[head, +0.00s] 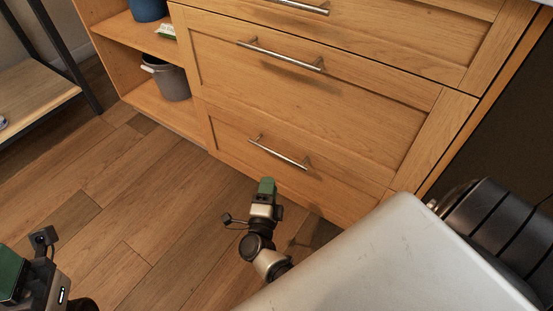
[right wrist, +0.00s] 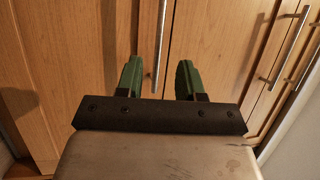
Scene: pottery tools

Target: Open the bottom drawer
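The bottom drawer (head: 320,175) of the wooden cabinet is closed, its front flush with the frame. Its metal bar handle (head: 278,152) is in plain view. My right gripper (head: 266,186), with green fingers, is in front of and just below this handle. In the right wrist view the two green fingers (right wrist: 160,78) stand apart, and the handle (right wrist: 161,45) shows between them. I cannot tell whether the fingers touch it. My left gripper (head: 12,275) is partly in view at the lower left, far from the drawer; its opening cannot be made out.
The middle drawer (head: 310,95) and the top drawer above it are closed. Open shelves at the left hold a grey pot (head: 170,80) and a blue container (head: 148,8). A dark-legged rack (head: 35,95) stands far left. The wooden floor (head: 130,190) before the cabinet is clear.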

